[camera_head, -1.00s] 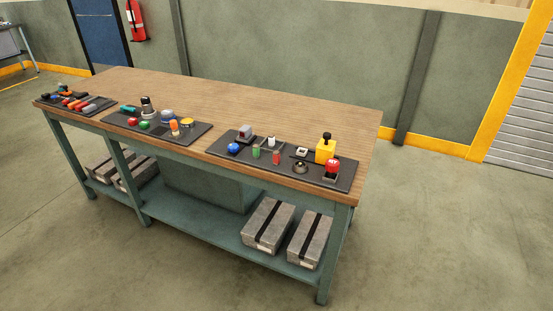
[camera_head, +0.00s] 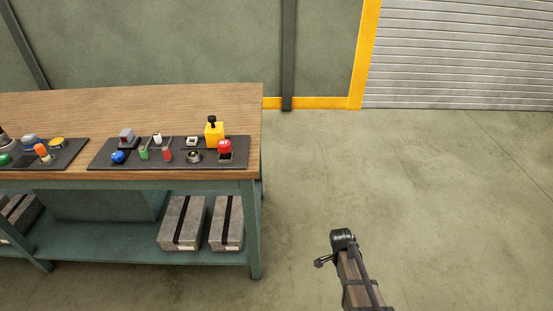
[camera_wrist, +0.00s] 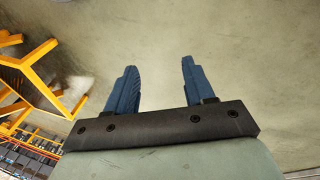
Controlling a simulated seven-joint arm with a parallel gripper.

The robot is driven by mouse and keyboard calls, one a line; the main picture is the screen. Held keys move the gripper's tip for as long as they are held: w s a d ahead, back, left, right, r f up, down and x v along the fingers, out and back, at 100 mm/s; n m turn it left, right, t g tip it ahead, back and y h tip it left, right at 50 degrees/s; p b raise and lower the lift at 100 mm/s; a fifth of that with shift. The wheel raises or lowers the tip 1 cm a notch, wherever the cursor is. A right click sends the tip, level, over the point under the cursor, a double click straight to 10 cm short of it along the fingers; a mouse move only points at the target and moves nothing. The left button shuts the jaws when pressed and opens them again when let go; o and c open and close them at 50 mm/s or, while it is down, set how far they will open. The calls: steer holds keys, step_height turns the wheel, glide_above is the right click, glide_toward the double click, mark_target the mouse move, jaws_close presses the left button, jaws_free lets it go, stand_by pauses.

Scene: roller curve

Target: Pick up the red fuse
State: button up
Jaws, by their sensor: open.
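The red fuse (camera_head: 167,155) is a small upright red cylinder on the dark mat (camera_head: 118,161) at the right end of the wooden workbench. A similar green cylinder (camera_head: 143,153) stands just left of it, and a round metal-rimmed part (camera_head: 194,157) sits to its right. My gripper (camera_wrist: 158,66) shows in the wrist view with its two blue fingers apart and nothing between them. Only floor and yellow structures show beyond the fingers; the fuse is not in the wrist view.
The mat also holds a blue knob (camera_head: 118,157), a yellow box with a black top (camera_head: 214,133) and a red button (camera_head: 225,147). The workbench top (camera_head: 190,100) behind it is bare. Metal boxes (camera_head: 182,222) lie on the lower shelf. Open floor (camera_head: 420,180) lies right of the bench.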

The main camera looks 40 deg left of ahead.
steer(key=s+a+r+m+t+y, duration=0.15)
steer(key=a+r, duration=0.35)
steer(key=a, duration=0.5)
steer(key=s+a+r+m+t, duration=0.1)
steer(key=s+a+r, duration=0.3)
steer(key=a, duration=0.6)
steer(key=s+a+r+m+t, duration=0.1)
steer(key=a+r, duration=0.6)
steer(key=a, duration=0.2)
steer(key=s+a+r+m+y, duration=0.3)
steer(key=s+a+r, duration=1.75)
steer(key=a, duration=0.25)
step_height(320, 180, up, 14)
steer(key=n+g+h, duration=0.1)
steer(key=n+g, duration=0.1)
steer(key=g, duration=0.2)
glide_above(164, 148)
steer(key=shift+t, duration=0.25)
step_height(164, 148, down, 8)
steer(key=shift+w+d+f, duration=0.1)
steer(key=shift+d+f, duration=0.05)
steer(key=shift+f, duration=2.85)
jaws_close()
